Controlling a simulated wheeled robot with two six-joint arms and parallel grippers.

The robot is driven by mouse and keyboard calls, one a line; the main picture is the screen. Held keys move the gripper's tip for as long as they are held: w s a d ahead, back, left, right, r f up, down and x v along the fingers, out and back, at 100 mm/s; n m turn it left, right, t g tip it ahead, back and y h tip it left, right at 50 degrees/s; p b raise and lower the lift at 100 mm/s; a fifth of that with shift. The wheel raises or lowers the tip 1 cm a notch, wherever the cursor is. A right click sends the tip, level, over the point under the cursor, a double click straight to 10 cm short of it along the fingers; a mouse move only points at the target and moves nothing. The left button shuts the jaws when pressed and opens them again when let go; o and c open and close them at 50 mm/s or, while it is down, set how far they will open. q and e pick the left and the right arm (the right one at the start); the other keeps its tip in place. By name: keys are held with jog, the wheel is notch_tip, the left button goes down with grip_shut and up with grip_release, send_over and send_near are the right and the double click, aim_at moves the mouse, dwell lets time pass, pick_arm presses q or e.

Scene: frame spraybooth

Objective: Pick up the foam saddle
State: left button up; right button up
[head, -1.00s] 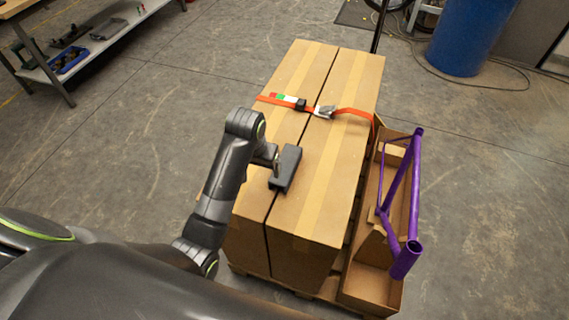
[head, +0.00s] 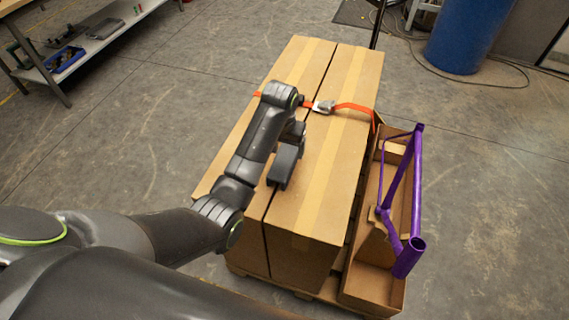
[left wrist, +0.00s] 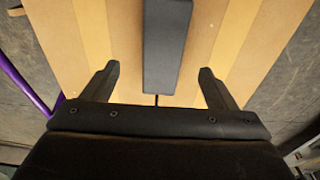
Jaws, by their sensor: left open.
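The foam saddle (head: 285,167) is a dark grey block lying along the seam between two tall cardboard boxes (head: 335,185), on their top. My left gripper (head: 292,134) is at the saddle's far end; my own arm hides its fingers in the head view. In the left wrist view, the saddle (left wrist: 166,45) runs between the two open fingers of the gripper (left wrist: 159,70) and out of the top of the picture. There are gaps on both sides, and the fingers do not touch it. Whether the fingertips are level with it is unclear. My right gripper does not show.
An orange strap (head: 353,107) with a metal buckle (head: 323,107) crosses the boxes just beyond my wrist. A purple bike frame (head: 415,190) stands in an open carton (head: 370,285) at the right. A blue barrel (head: 470,35) and shelf (head: 105,38) are farther back.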

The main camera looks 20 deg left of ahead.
aim_at(284, 159)
pick_arm(q)
jog(key=f, duration=0.3)
jog(key=shift+w+f, duration=0.15)
jog(key=shift+w, duration=0.05)
jog(key=shift+w+a+f+p, duration=0.1)
jog(key=shift+w+f, duration=0.1)
jog(key=shift+f, duration=0.45)
jog(key=shift+w+a+f+p, duration=0.1)
jog(key=shift+w+f, duration=0.15)
jog(key=shift+f, duration=0.4)
jog(key=shift+w+a+f+p, duration=0.1)
jog(key=shift+w+f, duration=0.1)
jog(key=shift+f, duration=0.45)
jog(key=shift+w+d+f, duration=0.1)
jog(key=shift+f, duration=0.6)
jog(key=c, duration=1)
jog(key=shift+c, duration=0.2)
jog(key=shift+r, duration=0.15)
